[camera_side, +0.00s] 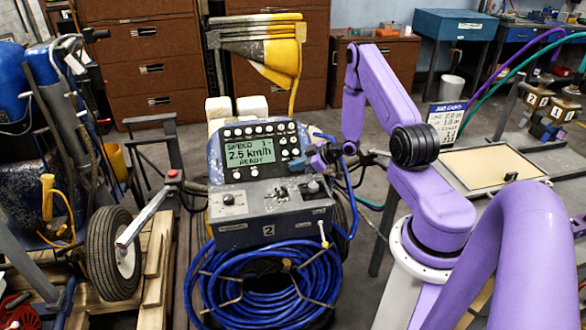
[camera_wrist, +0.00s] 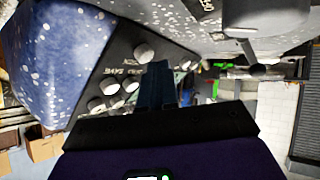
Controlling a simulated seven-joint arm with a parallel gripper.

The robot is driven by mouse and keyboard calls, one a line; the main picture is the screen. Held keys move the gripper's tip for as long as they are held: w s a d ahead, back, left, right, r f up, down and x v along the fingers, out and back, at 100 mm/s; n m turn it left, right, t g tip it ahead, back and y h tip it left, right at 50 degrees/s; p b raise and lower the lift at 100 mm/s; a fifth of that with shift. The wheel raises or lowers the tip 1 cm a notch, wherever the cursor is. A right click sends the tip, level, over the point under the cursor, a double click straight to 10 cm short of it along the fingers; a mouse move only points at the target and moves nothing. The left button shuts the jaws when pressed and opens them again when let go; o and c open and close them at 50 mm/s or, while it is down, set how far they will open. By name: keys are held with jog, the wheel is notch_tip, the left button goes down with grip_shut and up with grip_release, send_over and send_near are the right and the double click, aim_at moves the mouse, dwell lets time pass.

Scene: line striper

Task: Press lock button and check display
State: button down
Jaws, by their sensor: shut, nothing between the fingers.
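The line striper's control panel (camera_side: 262,135) has a green display (camera_side: 250,154) that reads "SPEED 1", "2.5 km/h", "READY". Round white buttons sit above, below and to the right of the display. I cannot tell which one is the lock button. My gripper (camera_side: 318,160) is at the panel's right edge, beside the right-hand buttons. In the wrist view its fingers (camera_wrist: 157,88) are shut and empty, close to several white buttons (camera_wrist: 131,84) with labels too blurred to read surely. Whether the fingertips touch a button is hidden.
Below the panel are a grey box (camera_side: 268,212) with knobs and levers and a coiled blue hose (camera_side: 265,285). A bench with a framed board (camera_side: 490,165) stands at right, a wheeled cart (camera_side: 108,250) at left.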

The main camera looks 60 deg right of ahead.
jog(key=shift+w+d+f, duration=0.2)
jog(key=shift+f, duration=0.05)
dwell(0.7)
dwell(0.3)
jog(key=shift+s+a+r, duration=0.45)
jog(key=shift+r, duration=0.1)
jog(key=shift+s+a+r, duration=0.6)
jog(key=shift+a+r, duration=0.05)
jog(key=shift+r, duration=0.25)
jog(key=shift+s+a+r, duration=0.6)
jog(key=shift+r, duration=0.3)
dwell(0.5)
